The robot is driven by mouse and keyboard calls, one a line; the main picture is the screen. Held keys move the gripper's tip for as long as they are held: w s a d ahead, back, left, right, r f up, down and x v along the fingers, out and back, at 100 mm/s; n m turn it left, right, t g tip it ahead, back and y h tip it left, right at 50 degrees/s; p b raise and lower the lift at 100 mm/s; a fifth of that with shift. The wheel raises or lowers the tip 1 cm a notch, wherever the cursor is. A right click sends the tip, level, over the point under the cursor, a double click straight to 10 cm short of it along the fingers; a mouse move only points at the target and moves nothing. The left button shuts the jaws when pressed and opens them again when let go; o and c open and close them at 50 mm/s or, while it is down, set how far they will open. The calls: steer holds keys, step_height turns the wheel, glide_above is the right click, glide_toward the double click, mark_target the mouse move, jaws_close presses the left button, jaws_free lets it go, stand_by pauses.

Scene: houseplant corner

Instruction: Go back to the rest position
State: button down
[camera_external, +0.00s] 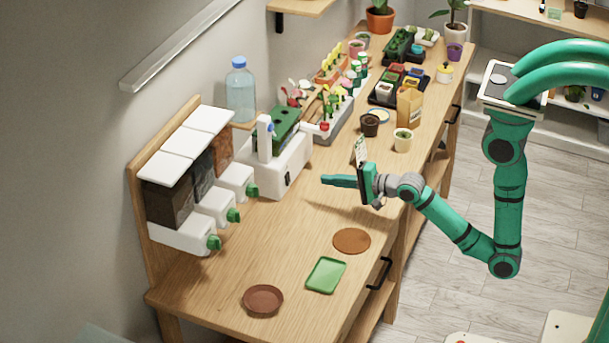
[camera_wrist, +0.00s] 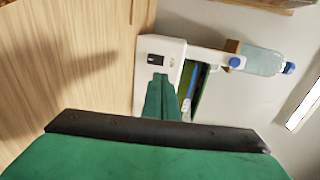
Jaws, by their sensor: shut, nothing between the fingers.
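My gripper (camera_external: 338,181) is above the middle of the wooden bench (camera_external: 300,219) in the external view. It is shut and empty, its fingers pointing left toward the white machine with a green top. In the wrist view my gripper (camera_wrist: 162,92) shows its green fingers together, in front of the white machine (camera_wrist: 173,60). The machine (camera_external: 288,166) stands apart from the fingertips in the external view. My arm reaches in from the right side of the bench.
A brown saucer (camera_external: 263,299), a green tray (camera_external: 326,275) and a terracotta disc (camera_external: 351,241) lie at the near end. White dispensers (camera_external: 215,203) line the wall. A dark pot (camera_external: 370,125) and a cream pot (camera_external: 403,140) stand behind my gripper. A water bottle (camera_external: 240,90) stands near the wall.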

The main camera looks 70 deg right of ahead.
stand_by(0.3)
steer(key=s+n, duration=0.1)
steer(key=s, duration=0.1)
steer(key=s+d+f+n, duration=0.1)
steer(key=s+n, duration=0.1)
steer(key=s+d+f+n+t, duration=0.1)
steer(key=s+n, duration=0.1)
steer(key=shift+s+f, duration=0.15)
steer(key=shift+s, duration=0.25)
steer(key=s+d+n, duration=0.1)
steer(key=s+n, duration=0.1)
steer(key=s, duration=0.2)
steer(key=s+d+n+t, duration=0.1)
steer(key=s+n, duration=0.2)
steer(key=s, duration=0.1)
steer(key=s+d+n+t+h, duration=0.1)
steer(key=s+n, duration=0.1)
steer(key=s, duration=0.2)
steer(key=shift+s+d+n, duration=0.2)
steer(key=shift+s+n, duration=0.15)
steer(key=shift+n, duration=0.05)
steer(key=s+a+f+n+g, duration=0.1)
steer(key=s+f+n, duration=0.1)
steer(key=s, duration=0.4)
steer(key=s+a+f+n+g+y, duration=0.1)
steer(key=s+a+f+n+g, duration=0.1)
steer(key=s, duration=0.5)
step_height(320, 180, down, 2)
steer(key=shift+s+a+f+n, duration=0.25)
steer(key=shift+n, duration=0.35)
